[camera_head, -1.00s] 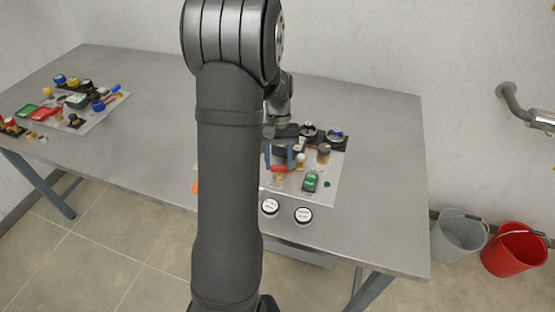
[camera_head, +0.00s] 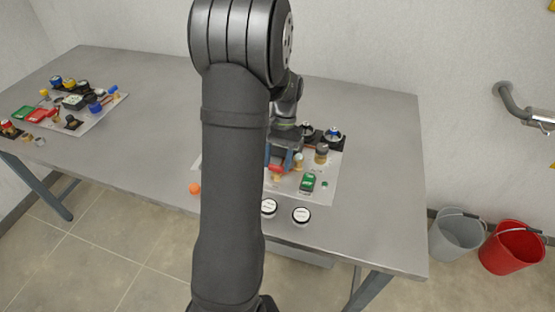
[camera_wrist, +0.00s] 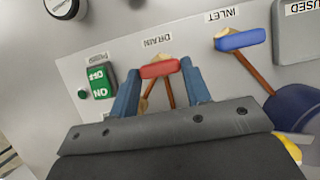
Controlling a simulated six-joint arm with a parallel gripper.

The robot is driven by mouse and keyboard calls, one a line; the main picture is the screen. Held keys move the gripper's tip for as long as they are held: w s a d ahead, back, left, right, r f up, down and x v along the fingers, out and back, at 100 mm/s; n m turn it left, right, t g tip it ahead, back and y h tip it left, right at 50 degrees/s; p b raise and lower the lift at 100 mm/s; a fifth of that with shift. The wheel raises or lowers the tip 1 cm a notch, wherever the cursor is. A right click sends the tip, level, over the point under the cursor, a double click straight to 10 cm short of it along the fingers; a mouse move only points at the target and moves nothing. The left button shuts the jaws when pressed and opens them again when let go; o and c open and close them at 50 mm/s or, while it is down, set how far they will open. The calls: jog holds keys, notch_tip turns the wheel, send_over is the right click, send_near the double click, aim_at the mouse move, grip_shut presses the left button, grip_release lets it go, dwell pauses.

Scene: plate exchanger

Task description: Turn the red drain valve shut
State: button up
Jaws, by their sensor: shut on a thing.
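The red drain valve handle (camera_wrist: 159,70) shows in the wrist view below the DRAIN label (camera_wrist: 157,41), on a brass-coloured stem. My gripper (camera_wrist: 161,82) has its blue fingers on either side of the red handle and is shut on it. In the head view my gripper (camera_head: 279,162) is down at the right-hand panel, and the red handle (camera_head: 276,170) shows between the fingers. Part of the valve body is hidden behind the fingers.
The blue inlet handle (camera_wrist: 240,40) stands to the right in the wrist view. A green ON/OFF switch (camera_wrist: 98,83) is close to the left finger. Two round white-topped gauges (camera_head: 301,215) sit at the table's front edge. An orange ball (camera_head: 195,188) lies left of them.

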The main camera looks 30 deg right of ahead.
jog(key=o, duration=1)
jog(key=shift+r, duration=0.1)
jog(key=v, duration=1.7)
jog(key=shift+w+d+r, duration=0.1)
jog(key=shift+w, duration=0.05)
jog(key=x, duration=1.7)
jog(key=shift+f, duration=0.2)
